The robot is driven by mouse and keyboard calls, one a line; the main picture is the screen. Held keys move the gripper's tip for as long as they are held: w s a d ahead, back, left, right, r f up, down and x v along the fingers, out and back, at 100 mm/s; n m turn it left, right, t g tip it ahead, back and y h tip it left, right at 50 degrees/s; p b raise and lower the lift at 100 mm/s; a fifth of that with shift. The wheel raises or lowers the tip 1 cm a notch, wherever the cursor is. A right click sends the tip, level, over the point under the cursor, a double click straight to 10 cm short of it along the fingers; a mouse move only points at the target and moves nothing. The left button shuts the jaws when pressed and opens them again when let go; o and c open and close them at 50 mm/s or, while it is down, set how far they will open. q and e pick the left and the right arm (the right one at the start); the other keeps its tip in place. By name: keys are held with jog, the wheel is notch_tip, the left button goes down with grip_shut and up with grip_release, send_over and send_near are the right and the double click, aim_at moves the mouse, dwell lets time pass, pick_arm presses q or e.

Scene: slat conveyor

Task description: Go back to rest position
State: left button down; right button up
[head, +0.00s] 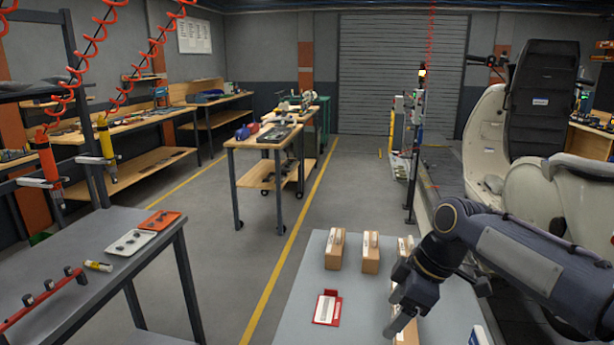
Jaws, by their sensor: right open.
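My right gripper (397,322) is in the head view, at the lower right, pointing down over the grey table (290,312). It is open. One of several wooden blocks with white tops is at the gripper, partly hidden behind my right wrist, and I cannot tell whether the fingers touch it. My left gripper is not in view.
A red holder with a white card (327,308) lies on the grey table. A dark side table (60,268) with small trays stands at left. A wooden cart (270,140) stands farther back. A large pale seat assembly (490,130) is at right, near my right arm. The floor between the tables is clear.

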jog(key=s+d+f+m+t, duration=0.2)
jog(key=s+f+m, duration=0.2)
jog(key=s+m, duration=0.4)
jog(key=s+d+f+m+t, duration=0.2)
jog(key=s+f+m, duration=0.2)
jog(key=s, duration=1.2)
jog(key=m, duration=0.3)
jog(key=shift+m, duration=0.4)
jog(key=shift+f, duration=0.1)
